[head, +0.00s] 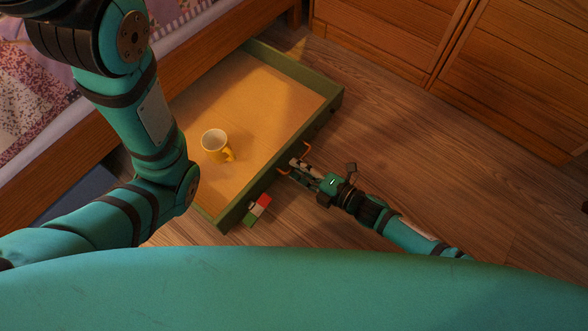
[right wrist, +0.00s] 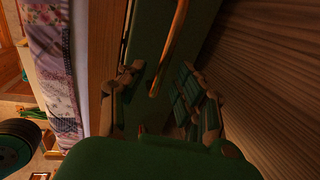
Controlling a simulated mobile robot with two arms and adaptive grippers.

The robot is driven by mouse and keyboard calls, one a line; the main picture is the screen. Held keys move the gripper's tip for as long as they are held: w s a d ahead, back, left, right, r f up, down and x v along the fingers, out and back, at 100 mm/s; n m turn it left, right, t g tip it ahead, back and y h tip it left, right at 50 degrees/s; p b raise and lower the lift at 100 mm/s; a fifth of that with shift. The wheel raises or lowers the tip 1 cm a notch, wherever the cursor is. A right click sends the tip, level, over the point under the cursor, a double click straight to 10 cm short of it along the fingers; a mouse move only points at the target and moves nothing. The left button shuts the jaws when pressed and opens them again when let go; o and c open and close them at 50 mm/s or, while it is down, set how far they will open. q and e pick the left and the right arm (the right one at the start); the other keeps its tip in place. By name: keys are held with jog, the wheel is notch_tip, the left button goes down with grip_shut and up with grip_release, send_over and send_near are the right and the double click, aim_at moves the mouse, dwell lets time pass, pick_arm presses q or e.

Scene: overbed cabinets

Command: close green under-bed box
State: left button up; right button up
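The green under-bed box (head: 232,211) is pulled out from under the bed, its inside open to view. A yellow mug with a white inside (head: 216,145) stands in it. A copper-coloured bar handle (head: 306,148) is on the box's front; it also shows in the right wrist view (right wrist: 175,45). My right gripper (head: 294,168) is at the handle, low beside the front. In the right wrist view its fingers (right wrist: 162,95) are apart, with the handle's end seen between them; contact is unclear. My left arm crosses the left side, its gripper out of view.
The wooden bed frame (head: 215,60) runs along the left. Wooden cabinets (head: 500,70) stand at the upper right. A small red, white and green object (head: 257,209) is by the box's near front corner. Wood floor (head: 400,140) to the right is clear.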

jog(key=shift+b+x, duration=0.35)
jog(key=shift+x, duration=0.7)
grip_shut()
